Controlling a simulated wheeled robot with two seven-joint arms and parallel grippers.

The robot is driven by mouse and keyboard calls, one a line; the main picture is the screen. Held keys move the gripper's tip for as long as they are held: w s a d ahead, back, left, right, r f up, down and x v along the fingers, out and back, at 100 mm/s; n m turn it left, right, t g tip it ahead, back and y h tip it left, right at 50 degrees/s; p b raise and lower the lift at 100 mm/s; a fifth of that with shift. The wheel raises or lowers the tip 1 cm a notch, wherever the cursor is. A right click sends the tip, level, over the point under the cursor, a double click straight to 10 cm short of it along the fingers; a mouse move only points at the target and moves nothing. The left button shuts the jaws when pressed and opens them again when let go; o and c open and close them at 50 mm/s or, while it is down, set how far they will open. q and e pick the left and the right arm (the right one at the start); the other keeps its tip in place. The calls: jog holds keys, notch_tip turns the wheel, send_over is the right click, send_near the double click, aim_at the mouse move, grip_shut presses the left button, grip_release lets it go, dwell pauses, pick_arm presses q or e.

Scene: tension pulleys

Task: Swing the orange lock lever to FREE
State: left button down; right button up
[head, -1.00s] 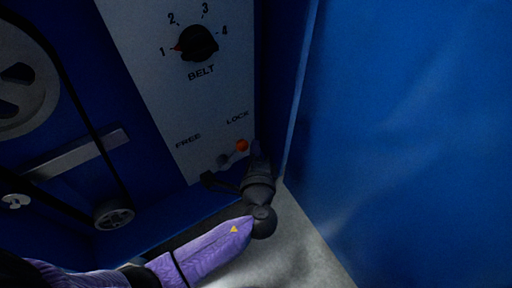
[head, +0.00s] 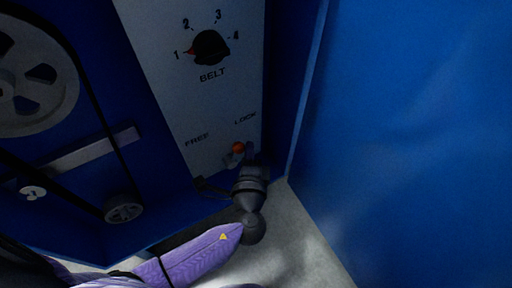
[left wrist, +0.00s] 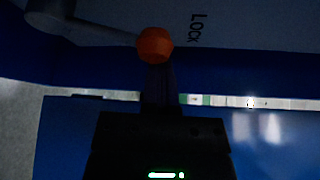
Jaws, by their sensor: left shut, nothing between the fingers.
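The lock lever's round orange knob (head: 238,147) sits on the grey panel below and between the printed words FREE (head: 197,140) and LOCK (head: 245,118). Its grey arm runs down and left from the knob in the head view. In the left wrist view the orange knob (left wrist: 155,44) is at the top, with the grey arm going left. My left gripper (head: 250,151) is shut and empty, its fingers just right of the knob. In the left wrist view the fingertips (left wrist: 160,76) lie right at the knob's edge; I cannot tell whether they touch.
A black BELT dial (head: 210,47) with numbers is higher on the panel. A large pulley (head: 35,75), a small pulley (head: 123,209) and a black belt are at the left. A blue wall (head: 410,140) stands close on the right of my gripper.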

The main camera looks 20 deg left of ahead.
aim_at(235, 150)
pick_arm(q)
jog(key=shift+s+a+r, duration=0.2)
jog(key=shift+s+a, duration=0.3)
jog(key=shift+s, duration=0.15)
jog(key=shift+s+a+p, duration=0.3)
jog(key=shift+s+a, duration=0.3)
jog(key=shift+s, duration=0.2)
jog(key=shift+s+a+f, duration=0.25)
jog(key=shift+s+a, duration=0.55)
jog(key=shift+s, duration=0.2)
pick_arm(e)
jog(key=shift+w+r, duration=0.15)
jog(key=shift+r, duration=0.05)
pick_arm(q)
jog(key=shift+s+a+f, duration=0.1)
